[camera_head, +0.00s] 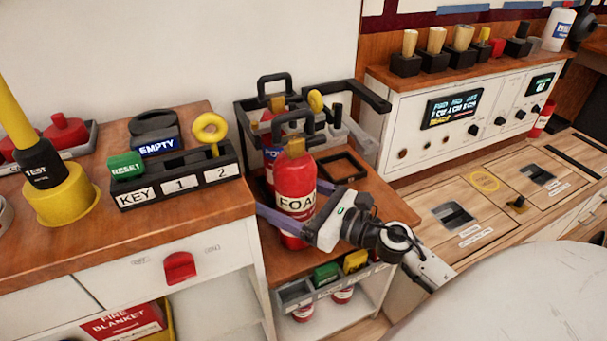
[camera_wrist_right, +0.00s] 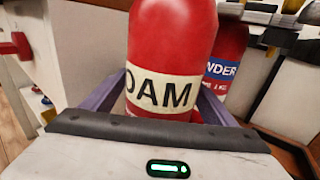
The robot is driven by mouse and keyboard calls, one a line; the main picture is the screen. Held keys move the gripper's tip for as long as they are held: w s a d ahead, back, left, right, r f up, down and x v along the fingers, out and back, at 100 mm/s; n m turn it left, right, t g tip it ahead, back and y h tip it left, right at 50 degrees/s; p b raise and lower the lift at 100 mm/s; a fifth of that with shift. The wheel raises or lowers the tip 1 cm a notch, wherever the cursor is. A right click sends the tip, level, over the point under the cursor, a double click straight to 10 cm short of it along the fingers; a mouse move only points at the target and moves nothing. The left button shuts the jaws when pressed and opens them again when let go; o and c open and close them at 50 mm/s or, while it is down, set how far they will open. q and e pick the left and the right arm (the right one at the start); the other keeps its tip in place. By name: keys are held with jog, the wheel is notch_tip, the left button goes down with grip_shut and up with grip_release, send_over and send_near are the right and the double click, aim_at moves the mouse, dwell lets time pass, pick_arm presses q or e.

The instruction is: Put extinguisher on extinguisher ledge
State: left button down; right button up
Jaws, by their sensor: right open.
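A red extinguisher labelled FOAM (camera_head: 294,178) stands upright on a low wooden shelf (camera_head: 283,262), in front of a black rack (camera_head: 243,125). It also fills the middle of the right wrist view (camera_wrist_right: 172,45). My right gripper (camera_head: 288,208) is open, its purple fingers on either side of the extinguisher's body at label height. Whether the fingers touch it I cannot tell. A second red extinguisher, labelled POWDER (camera_wrist_right: 226,62), stands behind it. No ledge is marked as such; an empty black square frame (camera_head: 342,167) lies on the shelf to the right. My left gripper is out of view.
A wooden counter (camera_head: 190,225) on the left holds a KEY/1/2 tray (camera_head: 185,185) and a yellow-based TEST plug (camera_head: 63,195). A white control panel (camera_head: 455,115) stands at the right. A small tray with green and yellow blocks (camera_head: 330,282) is at the shelf's front edge.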

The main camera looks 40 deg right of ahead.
aim_at(313, 208)
jog(key=b+v, duration=0.1)
jog(key=v, duration=1)
jog(key=shift+s+d+b, duration=0.1)
jog(key=shift+s+b, duration=0.1)
jog(key=shift+b, duration=0.2)
jog(key=shift+s, duration=0.15)
jog(key=shift+d, duration=0.1)
